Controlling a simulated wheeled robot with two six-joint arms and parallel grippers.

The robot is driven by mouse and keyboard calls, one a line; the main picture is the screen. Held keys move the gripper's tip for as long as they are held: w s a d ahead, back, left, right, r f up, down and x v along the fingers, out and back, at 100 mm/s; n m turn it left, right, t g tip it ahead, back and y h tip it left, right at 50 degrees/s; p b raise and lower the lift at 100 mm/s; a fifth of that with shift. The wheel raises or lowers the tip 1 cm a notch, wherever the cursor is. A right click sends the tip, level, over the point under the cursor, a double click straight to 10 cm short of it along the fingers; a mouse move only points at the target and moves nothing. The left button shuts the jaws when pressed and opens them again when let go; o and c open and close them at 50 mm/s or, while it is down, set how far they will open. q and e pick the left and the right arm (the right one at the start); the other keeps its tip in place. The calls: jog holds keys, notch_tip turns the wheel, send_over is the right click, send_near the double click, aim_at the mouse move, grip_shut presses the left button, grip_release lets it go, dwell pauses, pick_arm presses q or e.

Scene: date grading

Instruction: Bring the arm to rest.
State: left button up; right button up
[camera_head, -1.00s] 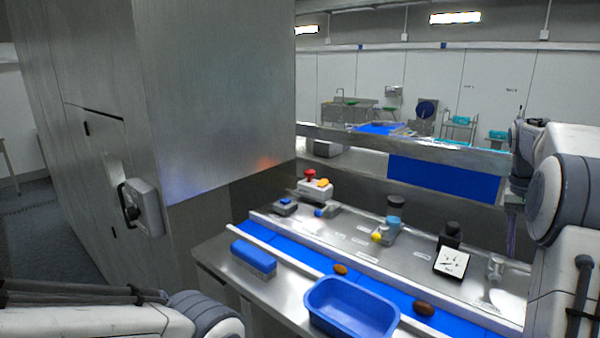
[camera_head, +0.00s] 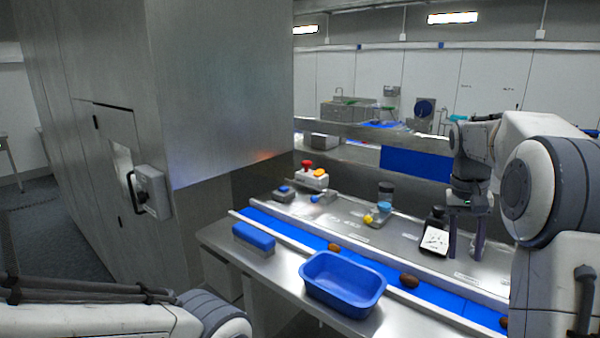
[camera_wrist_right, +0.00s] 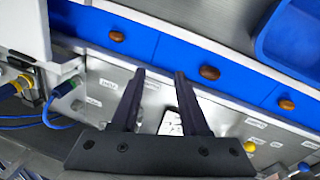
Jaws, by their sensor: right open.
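My right gripper (camera_head: 465,256) hangs over the steel panel behind the belt, at the right in the head view, its two fingers pointing down. In the right wrist view its fingers (camera_wrist_right: 160,75) are parted with nothing between them. In the wrist view the card (camera_wrist_right: 171,123) shows partly between and behind the fingers. My left arm shows at the lower left in the head view, but its gripper is out of frame.
Brown dates (camera_head: 409,281) lie spaced on the blue belt (camera_head: 457,303). A blue bin (camera_head: 342,283) and a blue-topped block (camera_head: 254,237) stand in front. A red button box (camera_head: 312,177) and a yellow-knobbed fixture (camera_head: 378,214) stand behind. A tall steel cabinet (camera_head: 220,90) fills the left.

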jog(key=s+a+f+n+b, duration=0.1)
jog(key=s+a+f+n, duration=0.1)
jog(key=a, duration=0.5)
jog(key=s+a+f+n+b, duration=0.1)
jog(key=s+a+f+n, duration=0.1)
jog(key=a, duration=0.6)
jog(key=s+a+f+n+t+y+b, duration=0.1)
jog(key=s+a+f+n+b, duration=0.1)
jog(key=a, duration=0.5)
jog(key=shift+s+a+f, duration=0.25)
jog(key=shift+s+f, duration=0.1)
jog(key=shift+f, duration=0.3)
jog(key=s+a+f+n+b, duration=0.1)
jog(key=s+a+f+n, duration=0.1)
jog(key=s, duration=0.4)
jog(key=s+a+f+n+y+b, duration=0.1)
jog(key=s+a+f+n, duration=0.1)
jog(key=s+a+f, duration=0.2)
jog(key=s+a+f+n+b, duration=0.1)
jog(key=s+a+f+n, duration=0.2)
jog(key=s, duration=0.6)
jog(key=shift+s+a+f, duration=0.3)
jog(key=shift+a+f, duration=0.1)
jog(key=shift+f, duration=0.55)
